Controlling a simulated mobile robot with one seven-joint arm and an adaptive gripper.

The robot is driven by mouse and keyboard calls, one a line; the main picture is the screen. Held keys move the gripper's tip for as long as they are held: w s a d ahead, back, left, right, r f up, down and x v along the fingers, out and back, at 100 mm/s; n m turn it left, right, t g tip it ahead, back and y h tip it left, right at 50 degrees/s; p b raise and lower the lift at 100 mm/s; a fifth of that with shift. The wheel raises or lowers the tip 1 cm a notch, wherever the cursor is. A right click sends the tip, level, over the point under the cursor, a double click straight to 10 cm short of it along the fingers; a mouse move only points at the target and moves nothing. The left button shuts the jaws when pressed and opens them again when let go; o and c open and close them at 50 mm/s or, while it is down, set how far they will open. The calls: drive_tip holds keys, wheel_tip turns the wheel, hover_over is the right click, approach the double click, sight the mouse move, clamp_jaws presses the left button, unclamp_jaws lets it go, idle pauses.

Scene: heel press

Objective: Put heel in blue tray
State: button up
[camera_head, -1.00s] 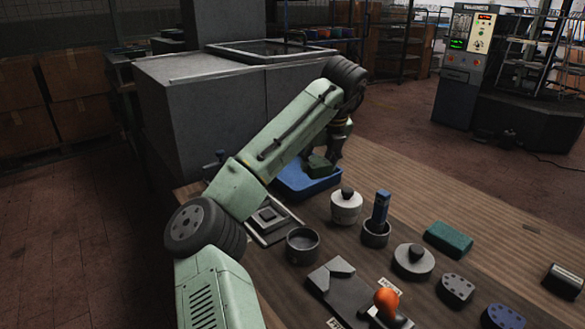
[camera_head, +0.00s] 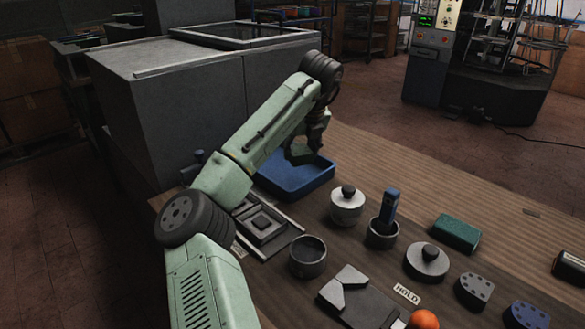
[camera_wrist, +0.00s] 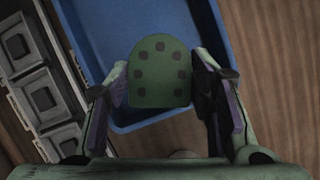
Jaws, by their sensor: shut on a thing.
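The heel is a green, round-topped block (camera_wrist: 160,72) with several dark dots on its face. My gripper (camera_wrist: 162,92) is shut on it, with one finger on each side in the wrist view. The blue tray (camera_wrist: 105,30) lies below and behind the heel there. In the head view the blue tray (camera_head: 292,182) sits on the table past my arm, and my gripper (camera_head: 303,152) is over its back part. The held heel is partly hidden by my gripper in the head view. I cannot tell its exact height above the tray floor.
A grey fixture (camera_head: 265,226) lies just in front of the tray. A white lidded pot (camera_head: 347,205), a dark cup (camera_head: 307,257) and a cup with a blue-handled tool (camera_head: 384,228) stand nearby. A green block (camera_head: 455,233) lies to the right.

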sight(298, 179)
drive_tip(key=shift+f+p, duration=0.4)
drive_tip(key=shift+f, duration=2.9)
drive_tip(key=o, duration=1.2)
drive_tip(key=shift+f, duration=0.15)
drive_tip(key=b+v, duration=0.1)
drive_tip(key=v, duration=1.1)
drive_tip(key=shift+s+b, duration=0.1)
drive_tip(key=shift+b, duration=0.2)
